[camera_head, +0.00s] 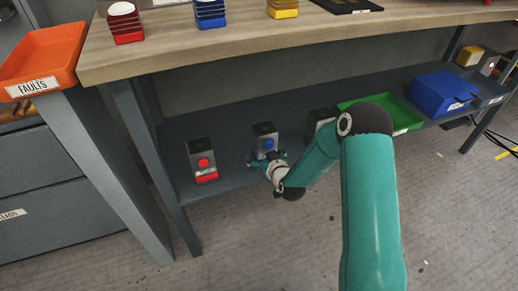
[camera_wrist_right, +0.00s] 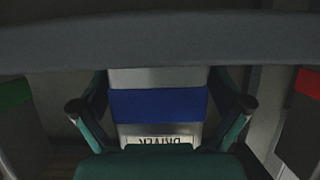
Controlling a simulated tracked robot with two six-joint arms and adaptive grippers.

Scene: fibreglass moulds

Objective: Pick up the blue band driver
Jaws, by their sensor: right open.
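The blue band driver (camera_head: 264,130) is a grey box with a blue button, upright on the lower shelf between two similar boxes. In the right wrist view its blue band (camera_wrist_right: 158,105) and an upside-down DRIVER label show close up. My right gripper (camera_head: 266,160) is at the front of it, low down. In the right wrist view the open fingers (camera_wrist_right: 161,108) stand on either side of the box, with the band between them. I cannot tell whether they touch it. My left gripper is not in view.
A red-banded driver (camera_head: 203,160) stands to the left on the lower shelf (camera_head: 232,178). Another box (camera_head: 317,119) stands to the right, partly behind my arm. Further right are a green tray (camera_head: 405,128) and a blue bin (camera_head: 443,93). The wooden bench top (camera_head: 215,49) overhangs the shelf.

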